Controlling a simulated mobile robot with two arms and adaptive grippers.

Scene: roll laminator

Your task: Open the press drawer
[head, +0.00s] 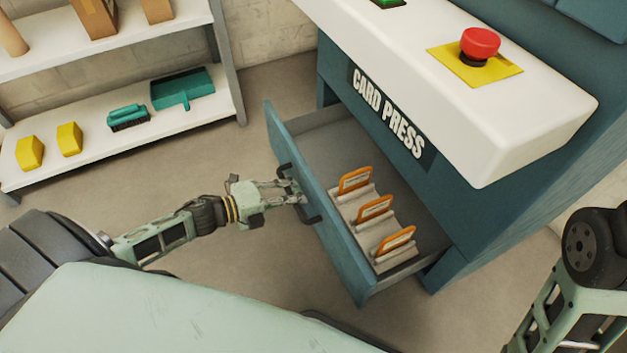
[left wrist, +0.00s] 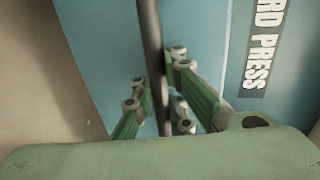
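The press drawer (head: 345,245) is a teal-fronted drawer pulled well out from under the CARD PRESS label (head: 388,112). Its dark bar handle (head: 309,208) is on the outer face. My left gripper (head: 296,190) is at this handle. In the left wrist view the handle bar (left wrist: 151,45) runs between the fingers (left wrist: 160,90), which close in on both sides of it. The fingertips are partly hidden behind the bar. My right arm shows at the right edge of the head view, but its gripper is out of view.
Inside the drawer, several orange-framed cards (head: 374,208) stand in a grey rack. A red button (head: 480,43) sits on the white press top. A white shelf (head: 190,120) with a teal dustpan, brush and yellow blocks stands at left. Open floor (head: 240,275) lies before the drawer.

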